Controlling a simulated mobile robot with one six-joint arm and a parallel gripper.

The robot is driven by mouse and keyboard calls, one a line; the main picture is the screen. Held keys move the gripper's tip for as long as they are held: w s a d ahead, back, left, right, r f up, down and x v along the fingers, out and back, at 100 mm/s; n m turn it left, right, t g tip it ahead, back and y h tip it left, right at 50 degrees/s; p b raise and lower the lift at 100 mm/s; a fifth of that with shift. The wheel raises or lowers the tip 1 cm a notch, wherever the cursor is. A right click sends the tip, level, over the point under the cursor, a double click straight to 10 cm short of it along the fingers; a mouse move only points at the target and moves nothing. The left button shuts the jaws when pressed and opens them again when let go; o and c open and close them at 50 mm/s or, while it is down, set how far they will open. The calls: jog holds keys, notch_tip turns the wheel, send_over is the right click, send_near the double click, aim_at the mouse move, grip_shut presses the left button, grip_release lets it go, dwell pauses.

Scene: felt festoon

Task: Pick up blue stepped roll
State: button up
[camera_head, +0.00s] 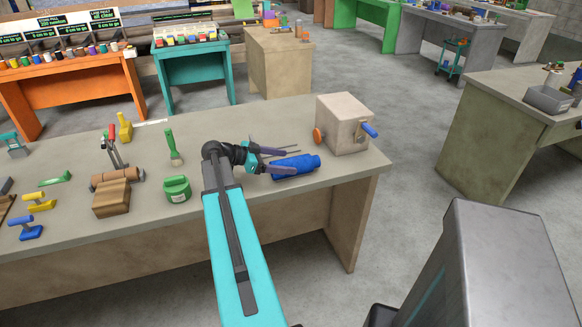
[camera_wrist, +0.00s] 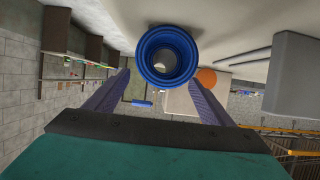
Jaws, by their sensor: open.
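The blue stepped roll (camera_head: 296,166) lies on its side on the grey-topped workbench (camera_head: 230,215), near the right end. In the wrist view the roll (camera_wrist: 146,45) shows end-on as a hollow ring with stepped rims, at the top centre. My gripper (camera_head: 297,151) is open and low over the bench, beside the left end of the roll. In the wrist view its two fingers (camera_wrist: 158,76) point towards the roll, one to each side of its end, with gaps. Nothing is held.
A beige box (camera_head: 343,121) with an orange wheel and a blue handle stands just right of and behind the roll. A green tin (camera_head: 177,188) and a green-handled brush (camera_head: 173,147) are to the left. The bench's right edge is close.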

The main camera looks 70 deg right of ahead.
aim_at(296, 161)
jog(key=shift+s+d+p, duration=0.35)
jog(key=shift+s+p, duration=0.1)
jog(key=p+x, duration=0.1)
jog(key=x, duration=0.1)
jog(key=shift+s+d+f, duration=0.15)
jog(key=shift+s+d, duration=0.1)
jog(key=shift+s, duration=0.05)
jog(key=shift+s+d+f+p, duration=0.35)
jog(key=shift+s, duration=0.05)
jog(key=shift+c, duration=0.2)
jog(key=c, duration=1.4)
jog(key=shift+o, duration=0.2)
jog(key=shift+r, duration=0.25)
jog(key=shift+r+b, duration=1.45)
jog(key=shift+r, duration=3.35)
